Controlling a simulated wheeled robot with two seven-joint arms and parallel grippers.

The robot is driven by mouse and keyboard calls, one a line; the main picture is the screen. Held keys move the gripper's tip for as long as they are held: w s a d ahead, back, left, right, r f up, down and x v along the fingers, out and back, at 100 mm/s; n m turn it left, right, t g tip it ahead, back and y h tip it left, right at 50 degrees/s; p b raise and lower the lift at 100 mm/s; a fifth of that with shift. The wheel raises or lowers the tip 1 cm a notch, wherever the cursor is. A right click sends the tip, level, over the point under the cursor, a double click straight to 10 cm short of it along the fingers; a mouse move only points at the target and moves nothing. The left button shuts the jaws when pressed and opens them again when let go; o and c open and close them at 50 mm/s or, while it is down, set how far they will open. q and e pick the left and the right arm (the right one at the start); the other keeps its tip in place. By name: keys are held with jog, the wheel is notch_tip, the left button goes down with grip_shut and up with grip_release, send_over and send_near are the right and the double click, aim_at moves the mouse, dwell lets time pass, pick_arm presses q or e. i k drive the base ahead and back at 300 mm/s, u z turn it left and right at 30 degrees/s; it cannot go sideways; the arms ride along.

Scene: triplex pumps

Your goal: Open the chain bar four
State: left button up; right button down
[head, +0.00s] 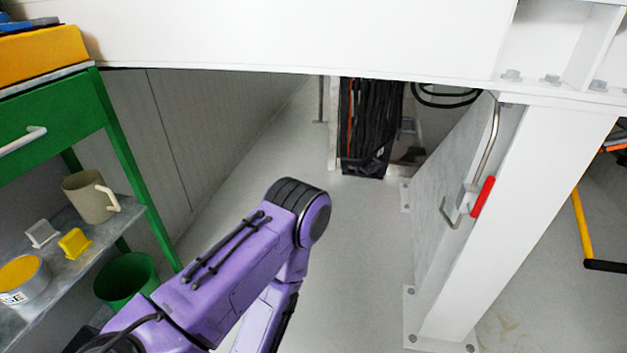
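I cannot make out a chain bar or any number four in the head view. A bent metal rod (491,141) and a red handle or grip (483,197) are on the side of a white steel post (531,190) at the right. I cannot tell whether they belong to the chain bar. My purple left arm comes in from the lower left and bends back down at its joint, well left of the post and apart from it. Its gripper is outside the picture. My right arm and gripper do not show.
A green workbench (60,128) with a lower shelf (100,238) stands at the left, holding a mug (90,195). A green bin (127,280) is beside it. A white beam (300,35) crosses the top. Black cables (370,125) hang behind. Grey floor (365,240) is clear left of the post.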

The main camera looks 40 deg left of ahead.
aim_at(359, 167)
jog(key=u, duration=0.3)
jog(key=k, duration=0.55)
jog(key=z, duration=0.7)
jog(key=i, duration=1.4)
jog(key=u, duration=0.55)
